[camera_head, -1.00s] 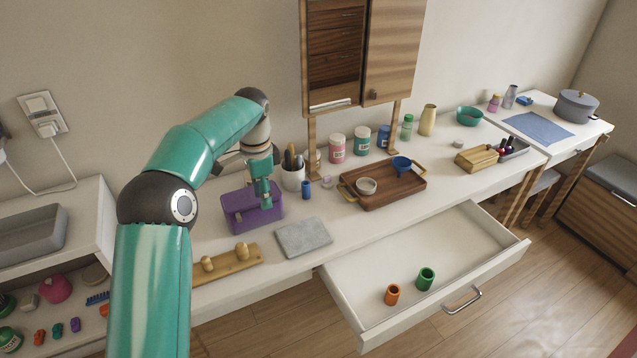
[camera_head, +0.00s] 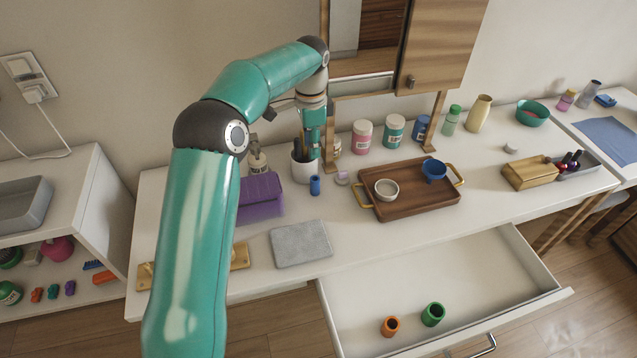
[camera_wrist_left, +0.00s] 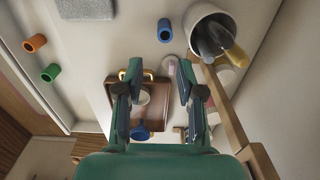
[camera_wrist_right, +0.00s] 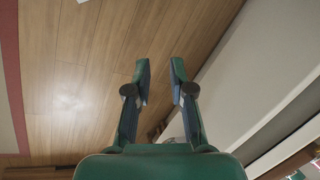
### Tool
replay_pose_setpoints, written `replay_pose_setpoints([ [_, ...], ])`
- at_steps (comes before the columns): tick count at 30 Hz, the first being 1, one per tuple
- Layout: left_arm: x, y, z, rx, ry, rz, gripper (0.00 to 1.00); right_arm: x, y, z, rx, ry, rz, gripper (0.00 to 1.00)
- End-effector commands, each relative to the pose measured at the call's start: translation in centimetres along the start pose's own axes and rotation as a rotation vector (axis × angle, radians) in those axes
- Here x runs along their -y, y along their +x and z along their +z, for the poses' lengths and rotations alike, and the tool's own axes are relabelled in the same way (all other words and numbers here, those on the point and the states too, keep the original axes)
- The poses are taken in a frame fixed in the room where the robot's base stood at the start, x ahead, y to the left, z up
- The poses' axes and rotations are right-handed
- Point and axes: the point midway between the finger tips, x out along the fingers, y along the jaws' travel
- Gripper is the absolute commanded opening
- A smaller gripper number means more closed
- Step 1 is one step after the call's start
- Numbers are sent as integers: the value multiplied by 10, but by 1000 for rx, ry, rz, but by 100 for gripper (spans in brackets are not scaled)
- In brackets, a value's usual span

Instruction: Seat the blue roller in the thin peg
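The blue roller (camera_head: 315,185) stands upright on the white counter, just in front of the pen cup. It also shows in the left wrist view (camera_wrist_left: 164,30), beyond the fingertips. My left gripper (camera_wrist_left: 154,76) is open and empty. In the head view it (camera_head: 313,150) hangs by the pen cup, above and behind the roller, not touching it. The wooden peg base (camera_head: 240,257) lies at the counter's front left; my left arm covers its middle, so the thin peg cannot be made out. My right gripper (camera_wrist_right: 160,70) is open and empty over the wooden floor.
The pen cup (camera_head: 303,168) and purple box (camera_head: 260,196) stand close to the roller. A grey slab (camera_head: 300,243) lies in front. A wooden tray (camera_head: 410,200) is to the right. The open drawer (camera_head: 400,290) holds an orange roller (camera_head: 390,326) and a green roller (camera_head: 433,314).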

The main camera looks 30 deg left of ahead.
Motion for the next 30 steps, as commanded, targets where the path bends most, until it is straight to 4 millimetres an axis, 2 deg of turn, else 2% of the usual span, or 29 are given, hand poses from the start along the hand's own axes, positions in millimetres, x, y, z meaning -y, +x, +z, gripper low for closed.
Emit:
replay_pose_setpoints([
  [3,2,32,-1,8,-2,8,38,0,0,0,-1,0,0,22],
  [9,4,72,0,8,-5,8,38,1,-2,-1,-3,0,0,22],
  [13,4,87,1,7,-7,5,38,2,-4,-1,-2,0,0,22],
  [20,5,100,0,7,-9,6,38,3,-8,-1,-3,0,0,22],
  [25,7,123,-3,8,-9,8,38,7,-18,-1,-3,0,0,22],
  [30,7,142,-2,7,-9,6,38,8,-20,-1,-3,0,0,22],
])
